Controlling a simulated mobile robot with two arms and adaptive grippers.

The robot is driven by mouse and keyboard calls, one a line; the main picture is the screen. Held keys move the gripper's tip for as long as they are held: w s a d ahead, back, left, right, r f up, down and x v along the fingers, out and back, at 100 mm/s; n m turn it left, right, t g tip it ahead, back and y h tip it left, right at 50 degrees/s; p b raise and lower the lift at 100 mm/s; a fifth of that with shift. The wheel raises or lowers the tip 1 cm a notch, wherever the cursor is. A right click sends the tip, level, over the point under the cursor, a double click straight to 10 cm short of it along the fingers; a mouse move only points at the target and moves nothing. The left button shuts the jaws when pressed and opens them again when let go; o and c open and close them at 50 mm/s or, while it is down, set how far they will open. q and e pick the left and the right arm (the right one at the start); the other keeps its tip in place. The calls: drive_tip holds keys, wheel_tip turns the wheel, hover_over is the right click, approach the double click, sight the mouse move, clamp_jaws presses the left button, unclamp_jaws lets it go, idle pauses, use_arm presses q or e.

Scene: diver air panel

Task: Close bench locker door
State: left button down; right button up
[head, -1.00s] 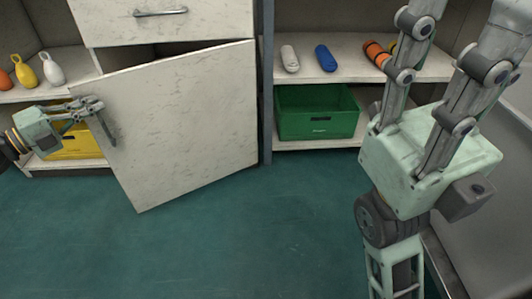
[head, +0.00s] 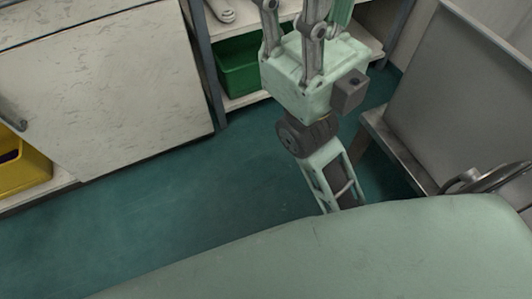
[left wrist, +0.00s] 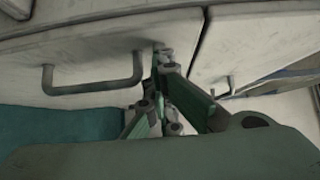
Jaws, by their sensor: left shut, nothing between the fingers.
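My left gripper (left wrist: 163,55) is shut and empty, fingertips close to the door's corner by the gap to the neighbouring panel; contact is unclear. It is outside the head view. My right gripper (head: 293,12) stands away from the door, fingers apart, tips cut off.
A grey panel and bench (head: 450,90) stand at the right. Teal floor (head: 180,210) before the locker is clear.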

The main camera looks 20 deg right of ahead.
use_arm(q)
drive_tip(key=shift+w+a+r, duration=0.25)
drive_tip(key=shift+w+r, duration=0.05)
drive_tip(key=shift+w, duration=0.1)
idle(0.4)
drive_tip(key=shift+s, duration=0.1)
